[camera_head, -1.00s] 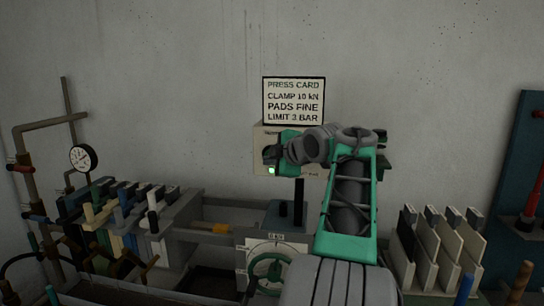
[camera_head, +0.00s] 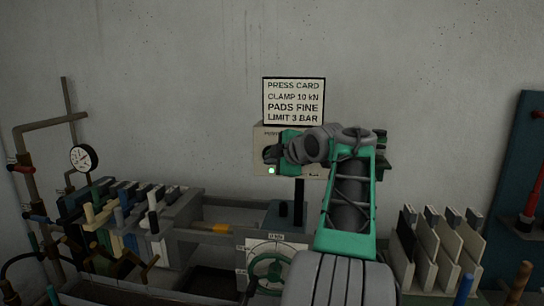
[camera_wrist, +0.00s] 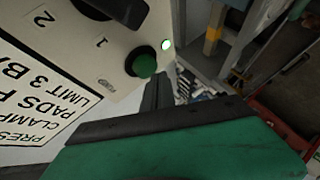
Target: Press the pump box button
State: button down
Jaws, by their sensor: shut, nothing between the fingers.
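The pump box is a pale box (camera_head: 262,140) under the press card, partly hidden by my arm in the head view. The wrist view shows its face (camera_wrist: 122,52) with a round green button (camera_wrist: 145,65). A black knob (camera_wrist: 118,10) sits by the marks 1 and 2, and a small green lamp (camera_wrist: 166,44) is lit. The lamp also glows in the head view (camera_head: 271,170). My gripper (camera_head: 270,154) is shut and empty in front of the box. Its dark finger (camera_wrist: 157,92) is close to the button; I cannot tell whether they touch.
The press card (camera_head: 293,101) hangs above the box. A pressure gauge (camera_head: 83,158) and pipes stand at the left. Upright blocks (camera_head: 440,245) stand right of my arm. A dial plate (camera_head: 258,249) with a green handwheel is below.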

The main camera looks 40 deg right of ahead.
jog(key=shift+w+d+p, duration=0.35)
jog(key=shift+d, duration=0.15)
dwell(0.7)
jog(key=shift+s+a+b, duration=0.65)
jog(key=shift+a+b, duration=0.15)
jog(key=shift+b, duration=0.1)
jog(key=s+a+b, duration=0.3)
jog(key=a+b, duration=0.1)
jog(key=shift+s+a, duration=0.3)
jog(key=shift+a, duration=0.1)
